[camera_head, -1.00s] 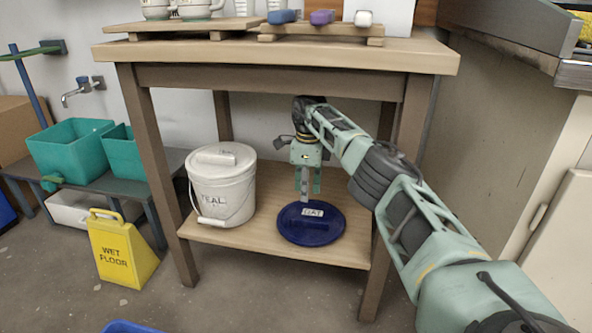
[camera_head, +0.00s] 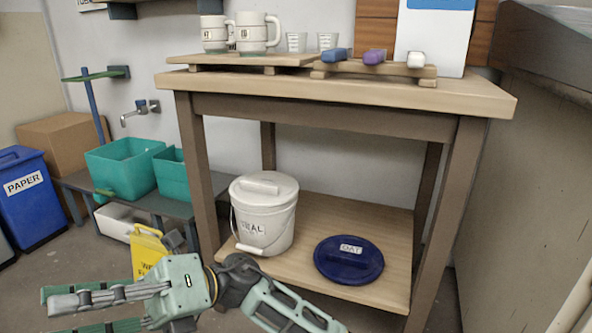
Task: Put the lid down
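A round dark blue lid (camera_head: 348,268) with a white label reading OAT lies flat on the lower wooden shelf (camera_head: 345,219), to the right of the bucket. A white bucket (camera_head: 264,218) stands upright on the same shelf with a white lid (camera_head: 265,188) on it; its label is partly readable as "EAL". My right gripper (camera_head: 55,311) is low in the front left, in front of the table and away from both lids. Its fingers point left, spread apart with nothing between them. My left gripper is out of view.
A yellow wet-floor sign (camera_head: 147,253) stands behind my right gripper. Teal tubs (camera_head: 124,165) sit on a low bench at left, near a blue paper bin (camera_head: 33,203). Mugs and coloured-handled items stand on the table top (camera_head: 340,84). The shelf around the blue lid has free room.

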